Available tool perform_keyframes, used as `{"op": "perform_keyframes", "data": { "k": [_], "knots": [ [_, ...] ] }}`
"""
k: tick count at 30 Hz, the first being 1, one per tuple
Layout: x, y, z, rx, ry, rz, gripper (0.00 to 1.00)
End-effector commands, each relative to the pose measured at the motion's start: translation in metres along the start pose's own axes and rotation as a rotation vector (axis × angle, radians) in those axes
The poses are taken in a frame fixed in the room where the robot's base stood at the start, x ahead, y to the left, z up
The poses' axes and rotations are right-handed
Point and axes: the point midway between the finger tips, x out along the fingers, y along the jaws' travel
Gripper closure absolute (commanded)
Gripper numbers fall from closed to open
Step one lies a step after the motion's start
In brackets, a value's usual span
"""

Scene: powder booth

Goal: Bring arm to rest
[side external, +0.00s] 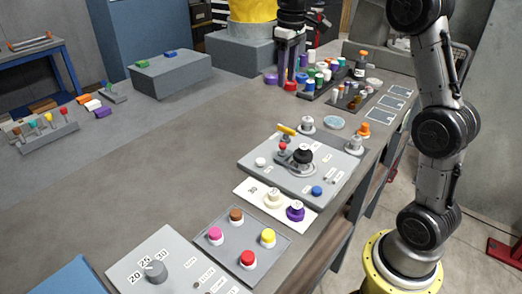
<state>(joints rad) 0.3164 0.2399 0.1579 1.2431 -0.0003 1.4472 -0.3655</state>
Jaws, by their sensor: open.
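My gripper (287,78) hangs with its fingers pointing down at the far side of the grey table (150,160). The fingers are apart, and I see nothing held between them. The tips are near a purple lid (271,79) and a red lid (291,87), beside a tray (312,97) of small jars. I cannot tell whether the fingers touch anything. A jointed grey arm (432,70) rises at the right from a yellow round base (375,279) and leaves the top of the picture.
A control panel with a black knob (303,156) stands at the table's right. Nearer are a white plate with a purple knob (295,211), a panel of coloured buttons (247,258) and a dial (156,270). A grey block (170,75) stands at back left. The middle-left tabletop is clear.

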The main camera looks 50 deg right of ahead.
Motion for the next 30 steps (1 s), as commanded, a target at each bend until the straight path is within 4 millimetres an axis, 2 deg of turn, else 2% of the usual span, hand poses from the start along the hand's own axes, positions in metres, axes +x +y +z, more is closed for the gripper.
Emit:
{"op": "perform_keyframes", "data": {
  "k": [1, 3, 6, 9, 12, 17, 21, 25, 30],
  "knots": [
    [-0.018, -0.012, 0.007, -0.021, 0.032, 0.01, 0.55],
    [-0.039, -0.032, 0.024, -0.051, 0.065, 0.02, 0.55],
    [-0.06, -0.06, 0.055, -0.088, 0.12, 0.033, 0.55],
    [-0.071, -0.085, 0.089, -0.108, 0.175, 0.042, 0.55],
    [-0.072, -0.106, 0.124, -0.118, 0.231, 0.046, 0.55],
    [-0.055, -0.132, 0.182, -0.114, 0.322, 0.043, 0.55],
    [-0.023, -0.146, 0.224, -0.09, 0.387, 0.03, 0.55],
    [0.009, -0.151, 0.249, -0.05, 0.42, 0.015, 0.55],
    [0.041, -0.153, 0.26, 0.014, 0.416, 0.001, 0.55]
  ]
}}
